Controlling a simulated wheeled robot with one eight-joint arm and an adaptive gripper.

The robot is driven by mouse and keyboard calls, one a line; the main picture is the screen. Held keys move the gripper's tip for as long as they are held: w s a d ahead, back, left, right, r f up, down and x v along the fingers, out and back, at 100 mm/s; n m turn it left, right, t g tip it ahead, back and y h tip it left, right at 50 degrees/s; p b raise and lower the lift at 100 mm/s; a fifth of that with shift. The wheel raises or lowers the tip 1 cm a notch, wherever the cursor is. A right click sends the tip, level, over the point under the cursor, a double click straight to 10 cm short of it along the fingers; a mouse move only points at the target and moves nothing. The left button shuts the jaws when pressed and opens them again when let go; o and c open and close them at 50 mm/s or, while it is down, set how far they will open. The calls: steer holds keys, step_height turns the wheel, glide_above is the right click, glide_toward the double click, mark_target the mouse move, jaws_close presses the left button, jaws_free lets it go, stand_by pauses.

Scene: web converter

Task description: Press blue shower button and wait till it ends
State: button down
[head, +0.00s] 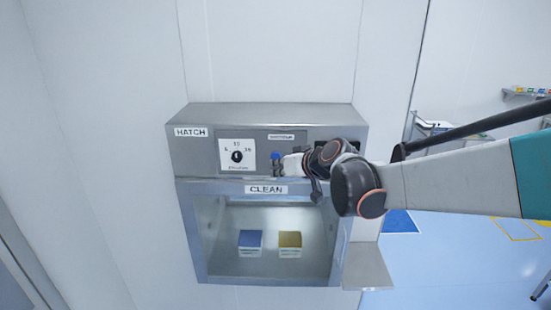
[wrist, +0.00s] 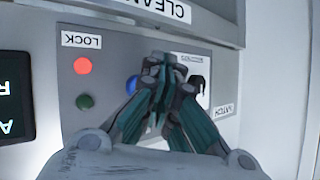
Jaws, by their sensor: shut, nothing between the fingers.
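The blue button (head: 276,156) is on the grey front panel of the hatch, right of the dial in the head view. My gripper (head: 281,168) is at the panel right by this button, with its fingers shut and empty. In the wrist view, the picture is turned over and the blue button (wrist: 131,84) shows partly behind the left side of my gripper (wrist: 163,62). The fingers hide the rest of it. I cannot tell whether the fingertips touch the button or whether it is pressed in.
A dial (head: 237,155) with numbers is left of the button. In the wrist view, a red light (wrist: 82,66) and a green button (wrist: 85,101) are beside it. Below, the open CLEAN compartment holds a blue box (head: 250,241) and a yellow box (head: 290,242).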

steer(key=shift+w, duration=0.1)
steer(key=shift+w, duration=0.35)
steer(key=shift+w+b, duration=0.3)
steer(key=shift+w, duration=0.3)
stand_by(1.1)
steer(key=shift+s, duration=1.05)
steer(key=s, duration=0.5)
steer(key=shift+a, duration=0.1)
stand_by(0.4)
